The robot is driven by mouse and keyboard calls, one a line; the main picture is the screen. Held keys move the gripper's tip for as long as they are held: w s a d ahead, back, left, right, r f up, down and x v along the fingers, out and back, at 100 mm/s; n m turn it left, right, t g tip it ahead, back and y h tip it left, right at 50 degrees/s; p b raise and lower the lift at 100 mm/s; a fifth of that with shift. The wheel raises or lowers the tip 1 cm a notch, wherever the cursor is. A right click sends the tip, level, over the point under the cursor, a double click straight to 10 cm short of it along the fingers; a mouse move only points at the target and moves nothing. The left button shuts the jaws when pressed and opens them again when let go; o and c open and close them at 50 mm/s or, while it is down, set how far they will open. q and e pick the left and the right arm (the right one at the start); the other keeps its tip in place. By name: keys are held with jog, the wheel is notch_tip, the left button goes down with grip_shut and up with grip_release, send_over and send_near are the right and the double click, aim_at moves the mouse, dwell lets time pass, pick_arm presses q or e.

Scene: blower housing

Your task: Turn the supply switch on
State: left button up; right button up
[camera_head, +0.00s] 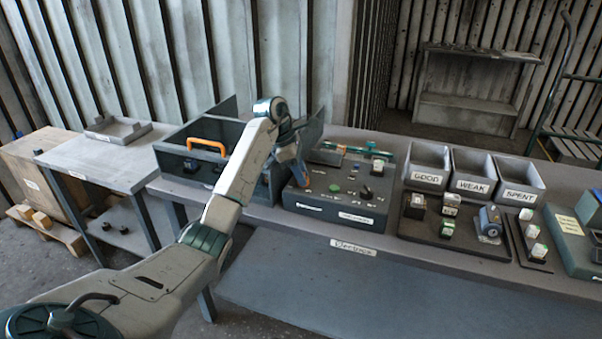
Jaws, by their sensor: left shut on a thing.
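A dark control box (325,205) stands on the bench, with small knobs and buttons on its sloping top. My left gripper (304,184) reaches down onto the left part of that top and is shut on a small control there, which I take to be the supply switch. The fingers hide most of this control, so its on or off position cannot be seen. My right gripper is not in view.
Bins marked GOOD (427,180), WEAK (476,185) and SPENT (520,195) stand right of the box. In front of them, a dark tray (425,228) holds several small blocks. An open case with an orange handle (207,146) is behind my left arm.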

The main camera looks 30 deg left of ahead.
pick_arm(q)
jog(key=shift+r+m+p, duration=0.25)
jog(key=shift+m+p, duration=0.1)
jog(key=shift+m, duration=0.15)
jog(key=m+g+p, duration=0.1)
jog(key=m+p, duration=0.1)
jog(key=p, duration=0.1)
jog(key=m+g+p, duration=0.1)
jog(key=m+p, duration=0.1)
jog(key=m+g+p, duration=0.1)
jog(key=m+p, duration=0.2)
jog(key=shift+w+h+p, duration=0.25)
jog(key=shift+h+p, duration=0.05)
jog(key=shift+m+g+p, duration=0.4)
jog(key=shift+m+p, duration=0.35)
jog(key=shift+m, duration=0.35)
jog(key=shift+f+m+p, duration=0.15)
jog(key=shift+m+p, duration=0.3)
jog(key=shift+m, duration=0.35)
jog(key=shift+g, duration=0.3)
jog(key=o, duration=1)
jog(key=shift+f, duration=0.1)
jog(key=shift+c, duration=0.2)
jog(key=p+v, duration=0.4)
jog(key=v, duration=0.6)
jog(key=shift+w+r, duration=0.2)
jog(key=shift+r, duration=0.25)
